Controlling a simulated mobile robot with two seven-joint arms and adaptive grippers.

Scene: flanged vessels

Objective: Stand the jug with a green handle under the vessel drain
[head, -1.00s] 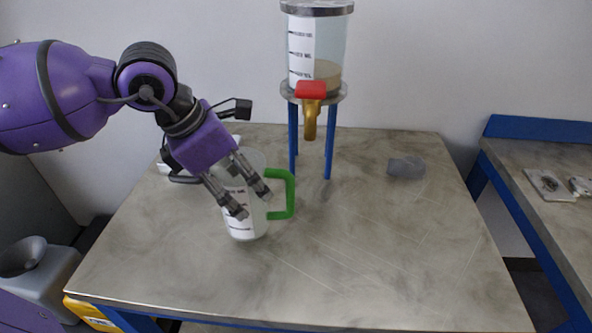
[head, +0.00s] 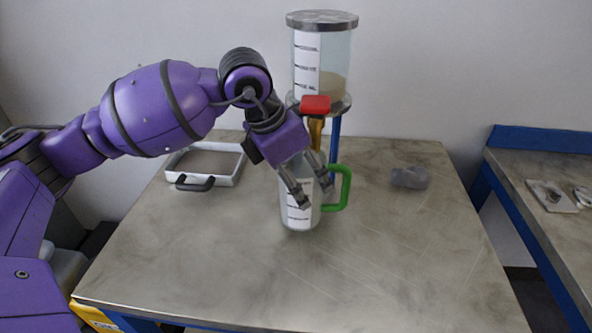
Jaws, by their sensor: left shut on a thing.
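The clear jug (head: 301,217) with a white scale strip and a green handle (head: 345,188) is upright over the middle of the table, its handle to the right. My left gripper (head: 318,195) is shut on the jug, its fingers across the jug's side. I cannot tell whether the jug's base touches the table. The vessel (head: 336,60) stands behind on a blue-legged stand. Its drain (head: 316,128) is brass with a red handle (head: 316,104); its lower end is hidden behind my gripper and the jug. My right gripper is not in view.
A white tray (head: 232,178) with a dark handle lies at the back left of the table (head: 400,270). A small grey translucent piece (head: 409,178) lies right of the stand. The table's front and right are clear. A second bench (head: 560,230) stands at the right.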

